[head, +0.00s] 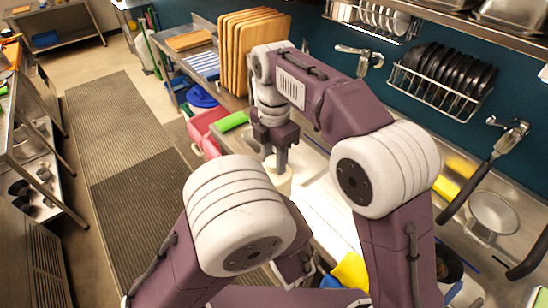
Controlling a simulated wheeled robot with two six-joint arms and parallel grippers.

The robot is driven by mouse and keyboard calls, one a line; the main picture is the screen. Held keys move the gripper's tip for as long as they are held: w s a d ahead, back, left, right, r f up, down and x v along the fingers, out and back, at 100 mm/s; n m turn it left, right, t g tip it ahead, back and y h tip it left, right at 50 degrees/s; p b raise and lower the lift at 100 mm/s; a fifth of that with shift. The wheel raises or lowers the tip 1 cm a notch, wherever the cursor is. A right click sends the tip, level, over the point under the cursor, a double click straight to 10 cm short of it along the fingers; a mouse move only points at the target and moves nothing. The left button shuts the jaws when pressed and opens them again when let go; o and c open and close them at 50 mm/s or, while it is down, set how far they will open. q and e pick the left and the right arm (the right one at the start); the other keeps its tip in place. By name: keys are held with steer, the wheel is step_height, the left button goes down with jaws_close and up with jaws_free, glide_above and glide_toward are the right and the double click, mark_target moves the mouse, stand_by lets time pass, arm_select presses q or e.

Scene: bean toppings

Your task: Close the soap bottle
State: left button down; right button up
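My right gripper (275,158) points down over the sink counter near the middle of the head view. Its two dark fingers sit close together, right above or at the top of a pale cream, rounded object (282,183). This may be the soap bottle, but I cannot tell for sure, and no cap shows clearly. I cannot tell whether the fingers touch it or grip anything. My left arm rises at the bottom centre, and its large white joint hides part of the counter.
A pink-red bin (203,128) and a green sponge-like block (232,121) lie left of the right gripper. Wooden boards (240,50) stand behind it. A wall rack of black plates (445,75) and a pan (493,213) are at right. The floor mat (120,150) is clear.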

jaws_close()
steer(key=m, duration=0.9)
steer(key=shift+m, duration=0.4)
steer(key=m, duration=1.2)
steer(key=shift+m, duration=0.3)
steer(key=m, duration=1.3)
steer(key=shift+m, duration=0.3)
steer(key=o, duration=1.1)
jaws_free()
steer(key=shift+c, duration=0.2)
